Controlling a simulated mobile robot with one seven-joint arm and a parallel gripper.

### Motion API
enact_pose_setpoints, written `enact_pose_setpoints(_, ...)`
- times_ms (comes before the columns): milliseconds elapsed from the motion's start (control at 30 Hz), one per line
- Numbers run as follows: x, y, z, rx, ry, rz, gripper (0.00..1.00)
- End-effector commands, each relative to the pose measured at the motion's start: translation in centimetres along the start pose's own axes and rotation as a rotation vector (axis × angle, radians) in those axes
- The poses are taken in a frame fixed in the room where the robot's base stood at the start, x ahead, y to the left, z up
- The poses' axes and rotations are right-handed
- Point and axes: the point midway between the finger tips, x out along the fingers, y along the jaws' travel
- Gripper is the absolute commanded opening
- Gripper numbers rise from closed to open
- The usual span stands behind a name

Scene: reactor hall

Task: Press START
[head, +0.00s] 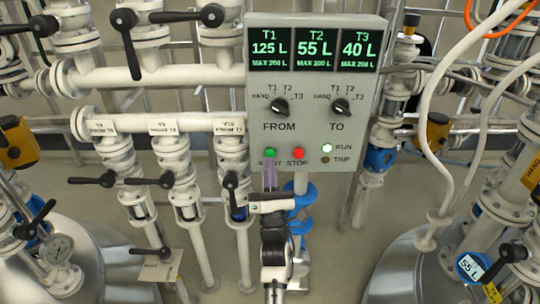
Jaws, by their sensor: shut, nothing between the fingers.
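The control panel (311,125) stands upright in the middle of the head view. Its green START button (269,152) is at the lower left, beside the red STOP button (298,154). My gripper (270,168) is shut and empty, its fingertips just below the green button and covering part of the START label. I cannot tell whether the tips touch the panel. The displays read T1 125 L (269,48), T2 55 L (315,48) and T3 40 L (360,49).
The FROM knob (280,107) and TO knob (341,107) sit above the buttons. White pipes with black-handled valves (168,178) crowd the left. A white hose (428,110), pipes and a blue-rimmed gauge (471,266) are on the right. Tanks (75,250) stand low at both sides.

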Motion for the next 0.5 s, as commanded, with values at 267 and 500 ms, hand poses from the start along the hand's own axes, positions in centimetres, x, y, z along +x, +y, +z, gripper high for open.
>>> enact_pose_setpoints(267,-2.0,1.2,1.2,0.0,0.001,0.0,0.0)
enact_pose_setpoints(500,-3.3,2.3,2.3,0.0,0.0,-0.001,0.0)
